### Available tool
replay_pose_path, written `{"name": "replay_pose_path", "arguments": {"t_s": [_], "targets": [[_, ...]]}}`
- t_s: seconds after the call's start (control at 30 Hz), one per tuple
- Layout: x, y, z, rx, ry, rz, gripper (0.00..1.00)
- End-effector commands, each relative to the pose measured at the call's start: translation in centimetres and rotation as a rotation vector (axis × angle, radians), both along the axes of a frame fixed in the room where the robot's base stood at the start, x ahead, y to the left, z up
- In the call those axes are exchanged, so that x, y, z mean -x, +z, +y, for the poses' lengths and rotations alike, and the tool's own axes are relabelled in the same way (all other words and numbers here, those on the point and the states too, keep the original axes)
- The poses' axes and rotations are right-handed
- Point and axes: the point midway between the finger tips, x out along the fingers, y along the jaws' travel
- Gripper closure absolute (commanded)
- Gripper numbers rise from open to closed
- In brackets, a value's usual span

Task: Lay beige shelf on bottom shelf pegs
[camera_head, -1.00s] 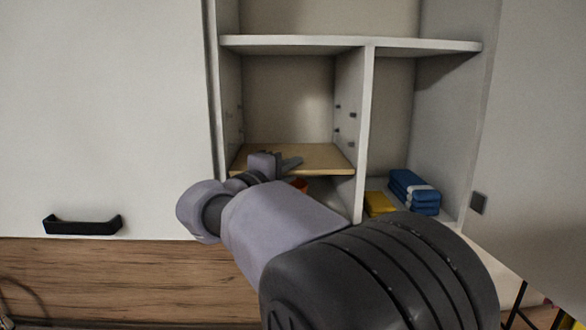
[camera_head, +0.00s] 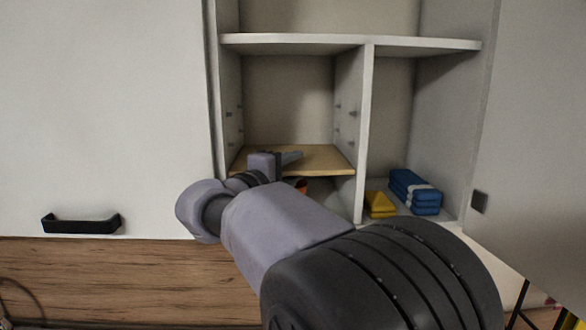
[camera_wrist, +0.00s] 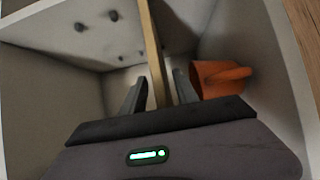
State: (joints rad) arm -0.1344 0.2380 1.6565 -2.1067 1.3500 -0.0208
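The beige shelf (camera_head: 325,159) lies about level in the lower left compartment, between the side wall and the divider. In the wrist view its edge shows as a narrow tan strip (camera_wrist: 153,50). My gripper (camera_head: 290,160) is at its front edge. In the wrist view my gripper (camera_wrist: 160,92) has one finger on each side of the board, with narrow gaps visible, so it looks open around it. Pegs (camera_head: 338,131) show on the compartment walls above the board. Whether pegs bear the board from below is hidden.
An orange mug (camera_wrist: 215,78) stands below the board, close beside one finger. The divider (camera_head: 364,130) borders the compartment on the right. Blue folded cloths (camera_head: 413,190) and a yellow item (camera_head: 379,204) lie in the right compartment. A fixed white shelf (camera_head: 300,39) is above.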

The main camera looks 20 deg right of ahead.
Motion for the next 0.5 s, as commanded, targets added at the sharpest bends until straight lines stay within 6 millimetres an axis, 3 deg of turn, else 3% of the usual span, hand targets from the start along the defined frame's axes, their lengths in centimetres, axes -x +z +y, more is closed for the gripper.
{"name": "replay_pose_path", "arguments": {"t_s": [0.27,0.5], "targets": [[0.5,-0.2,0.8,-0.001,0.001,0.001,0.64],[3.7,-0.3,5.8,-0.001,0.005,0.000,0.64]]}}
